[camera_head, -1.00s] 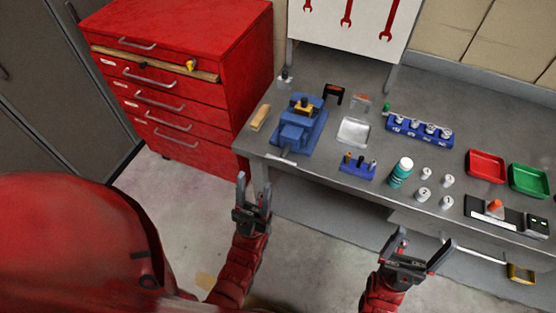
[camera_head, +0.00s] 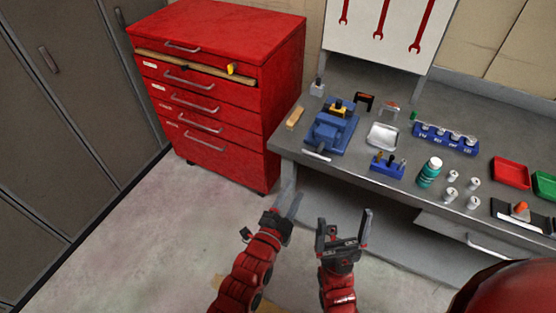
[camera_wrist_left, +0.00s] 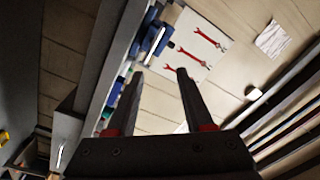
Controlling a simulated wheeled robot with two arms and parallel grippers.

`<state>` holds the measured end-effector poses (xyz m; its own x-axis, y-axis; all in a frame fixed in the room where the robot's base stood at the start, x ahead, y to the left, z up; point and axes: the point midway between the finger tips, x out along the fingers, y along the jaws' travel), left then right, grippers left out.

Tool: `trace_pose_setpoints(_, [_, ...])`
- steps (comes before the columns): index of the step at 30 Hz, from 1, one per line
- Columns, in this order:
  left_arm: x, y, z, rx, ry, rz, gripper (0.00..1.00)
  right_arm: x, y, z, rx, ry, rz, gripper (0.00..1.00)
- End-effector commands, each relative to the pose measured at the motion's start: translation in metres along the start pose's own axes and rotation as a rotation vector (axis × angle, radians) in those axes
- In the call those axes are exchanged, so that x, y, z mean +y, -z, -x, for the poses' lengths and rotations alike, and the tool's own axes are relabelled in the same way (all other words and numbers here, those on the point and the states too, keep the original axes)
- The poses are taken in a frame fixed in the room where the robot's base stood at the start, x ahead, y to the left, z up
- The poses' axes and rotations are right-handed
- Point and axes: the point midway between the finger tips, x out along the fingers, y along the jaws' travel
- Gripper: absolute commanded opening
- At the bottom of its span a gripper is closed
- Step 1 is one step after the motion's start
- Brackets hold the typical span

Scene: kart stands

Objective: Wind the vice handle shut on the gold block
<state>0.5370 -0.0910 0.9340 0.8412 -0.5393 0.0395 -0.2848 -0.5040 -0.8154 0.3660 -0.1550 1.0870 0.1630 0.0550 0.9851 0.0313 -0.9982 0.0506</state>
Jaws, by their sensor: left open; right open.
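The blue vice (camera_head: 327,133) stands at the left end of the workbench. The gold block (camera_head: 339,108) sits at its top, by the jaws; I cannot tell how tightly they meet it. The pale handle bar (camera_head: 317,156) is at the vice's front, near the bench edge. My left gripper (camera_head: 290,201) is open and empty, in front of and below the bench edge, apart from the handle. My right gripper (camera_head: 344,222) is open and empty, to its right, also short of the bench. In the left wrist view the open fingers (camera_wrist_left: 158,98) have nothing between them.
A red drawer cabinet (camera_head: 215,80) stands left of the bench (camera_head: 290,148). A wooden piece (camera_head: 295,117) lies left of the vice. A metal tray (camera_head: 383,136), a blue holder (camera_head: 387,166) and a green bottle (camera_head: 429,172) are to its right. The floor ahead is clear.

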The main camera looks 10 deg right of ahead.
Motion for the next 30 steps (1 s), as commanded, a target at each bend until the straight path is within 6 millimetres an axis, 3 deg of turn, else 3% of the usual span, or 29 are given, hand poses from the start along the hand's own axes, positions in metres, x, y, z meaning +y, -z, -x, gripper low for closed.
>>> trace_pose_setpoints(3, [0.011, 0.005, -0.003, 0.001, -0.044, -0.025, 0.52, 0.000, 0.000, -0.001, 0.000, 0.000, 0.000, 0.92])
trace_pose_setpoints(8, [0.012, 0.005, -0.019, -0.001, -0.049, -0.028, 0.52, 0.001, 0.001, -0.007, 0.000, 0.000, 0.000, 0.92])
trace_pose_setpoints(30, [0.017, 0.006, -0.144, 0.002, -0.044, -0.028, 0.52, 0.002, 0.006, -0.035, 0.000, 0.000, 0.000, 0.92])
